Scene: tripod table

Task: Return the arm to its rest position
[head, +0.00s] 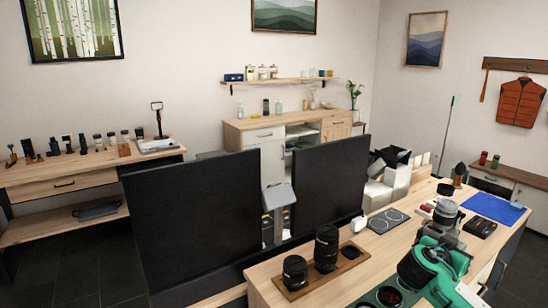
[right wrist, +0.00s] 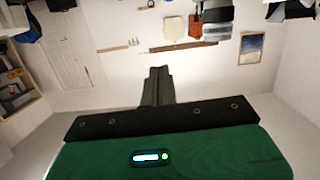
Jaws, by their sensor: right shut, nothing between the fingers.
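My right gripper (right wrist: 157,76) shows in the right wrist view as dark grey fingers pressed together, pointing straight out from a black plate on its green body. Nothing is between the fingers. In the head view my green and grey right arm is at the lower right, over the near part of the wooden table (head: 330,291). There my right gripper (head: 437,239) is seen small, and its fingertips are hard to make out against the grey things behind. My left gripper is not in view.
Two lenses stand on a wooden holder (head: 347,264). A round-marked dark pad (head: 387,221) and a blue mat (head: 494,208) lie on the table. The right wrist view shows mostly wall, with free room around the fingers.

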